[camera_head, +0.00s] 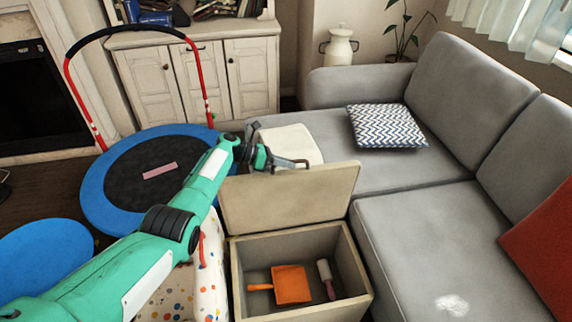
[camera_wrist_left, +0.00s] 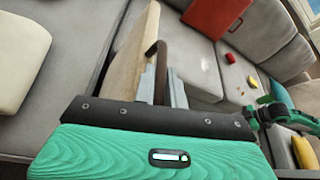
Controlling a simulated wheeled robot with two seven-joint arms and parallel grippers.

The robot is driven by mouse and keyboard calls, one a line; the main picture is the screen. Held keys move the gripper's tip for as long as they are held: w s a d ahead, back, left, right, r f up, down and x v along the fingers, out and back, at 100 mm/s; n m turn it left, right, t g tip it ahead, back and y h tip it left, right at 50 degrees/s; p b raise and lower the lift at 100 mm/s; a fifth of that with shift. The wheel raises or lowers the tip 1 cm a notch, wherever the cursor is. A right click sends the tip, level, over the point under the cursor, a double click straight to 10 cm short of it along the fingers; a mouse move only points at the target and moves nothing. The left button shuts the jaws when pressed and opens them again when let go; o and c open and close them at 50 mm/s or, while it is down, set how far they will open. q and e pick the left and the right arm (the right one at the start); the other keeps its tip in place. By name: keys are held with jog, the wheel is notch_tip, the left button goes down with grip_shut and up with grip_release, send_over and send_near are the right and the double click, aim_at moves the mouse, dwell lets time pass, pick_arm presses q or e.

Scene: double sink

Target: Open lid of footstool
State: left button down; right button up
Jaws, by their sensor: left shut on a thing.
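The footstool (camera_head: 240,275) is a beige box, standing open in the head view with its inside showing. Its lid (camera_head: 290,198) is raised, standing steeply tilted along the back edge of the box. My left gripper (camera_head: 300,163) is at the lid's top edge. In the left wrist view its two grey fingers (camera_wrist_left: 163,88) are closed around a brown handle (camera_wrist_left: 160,60) beside the lid's pale panel (camera_wrist_left: 135,55). An orange dustpan (camera_head: 291,285) and a brush (camera_head: 326,277) lie inside the box. Part of my right arm shows at the right of the wrist view; its jaws are unclear.
A grey sofa (camera_head: 390,190) stands close on the right, with a zigzag cushion (camera_head: 386,126). A blue-rimmed trampoline (camera_head: 98,205) with a red handle bar is at the left. A white seat (camera_head: 285,142) is behind the lid. A spotted white item (camera_head: 207,275) is beside the box.

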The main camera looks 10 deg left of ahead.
pick_arm(q)
jog(key=c, duration=1.5)
grip_release()
jog(key=shift+f, duration=0.1)
jog(key=shift+o, duration=0.2)
